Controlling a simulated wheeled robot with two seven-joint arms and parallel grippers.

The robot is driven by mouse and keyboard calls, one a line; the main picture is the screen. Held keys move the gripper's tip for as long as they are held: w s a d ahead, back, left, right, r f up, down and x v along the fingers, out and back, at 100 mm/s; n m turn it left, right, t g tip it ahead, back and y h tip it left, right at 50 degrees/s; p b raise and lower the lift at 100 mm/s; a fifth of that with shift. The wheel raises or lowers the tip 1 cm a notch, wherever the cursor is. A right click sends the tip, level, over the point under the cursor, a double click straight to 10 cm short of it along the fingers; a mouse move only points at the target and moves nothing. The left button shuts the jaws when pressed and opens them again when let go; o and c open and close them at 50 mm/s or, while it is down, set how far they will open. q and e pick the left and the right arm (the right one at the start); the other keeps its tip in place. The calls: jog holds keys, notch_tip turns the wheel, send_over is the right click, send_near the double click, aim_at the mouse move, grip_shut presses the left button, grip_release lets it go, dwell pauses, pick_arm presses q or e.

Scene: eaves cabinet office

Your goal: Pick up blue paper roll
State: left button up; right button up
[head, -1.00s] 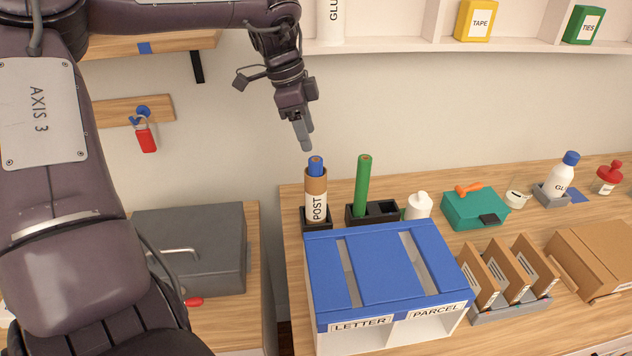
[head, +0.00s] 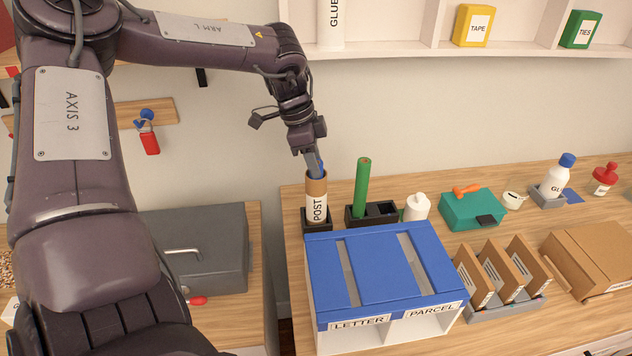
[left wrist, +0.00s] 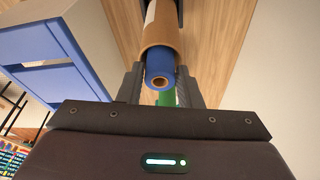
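The blue paper roll (head: 321,172) stands in a brown tube labelled POST (head: 317,200), with only its top end showing. In the left wrist view, the blue paper roll (left wrist: 160,65) pokes out of the tube's brown rim (left wrist: 162,35). My left gripper (head: 315,163) points down at the top of the tube. In the left wrist view, the fingers of my left gripper (left wrist: 161,72) stand apart, one on each side of the roll's end. Whether they touch it is hard to tell. My right gripper is not in view.
A green roll (head: 362,187) stands in a black holder (head: 356,217) just right of the tube. A blue-topped LETTER/PARCEL sorter (head: 375,268) is in front. A white bottle (head: 416,207) is farther right. A shelf (head: 400,47) hangs above.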

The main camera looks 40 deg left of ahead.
pick_arm(q)
grip_shut()
jog(key=shift+r, duration=0.1)
